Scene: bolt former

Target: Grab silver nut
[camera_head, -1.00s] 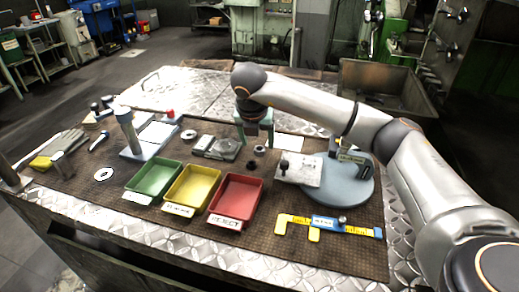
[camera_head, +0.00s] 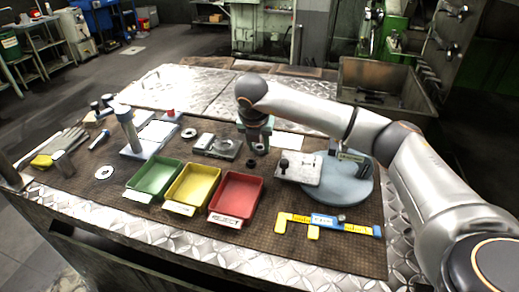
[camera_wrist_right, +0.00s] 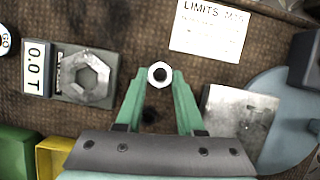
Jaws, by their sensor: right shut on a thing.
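My right gripper (camera_head: 258,147) hangs over the brown mat, between the grey gauge block and the round blue-grey stand. In the right wrist view its green fingers (camera_wrist_right: 160,77) are shut on a small silver nut (camera_wrist_right: 160,68), whose hole faces the camera. A small dark nut (camera_head: 251,162) lies on the mat nearer the trays; it also shows between the fingers in the right wrist view (camera_wrist_right: 149,115). A large grey hex piece (camera_wrist_right: 87,78) sits on the gauge block, apart from the fingers. My left gripper is out of view.
Green (camera_head: 154,181), yellow (camera_head: 192,187) and red (camera_head: 236,197) trays stand in front. The round stand (camera_head: 350,185) with its metal plate is to the right. A blue-yellow caliper (camera_head: 330,223) lies at the front right. A limits card (camera_wrist_right: 208,30) lies behind the nut.

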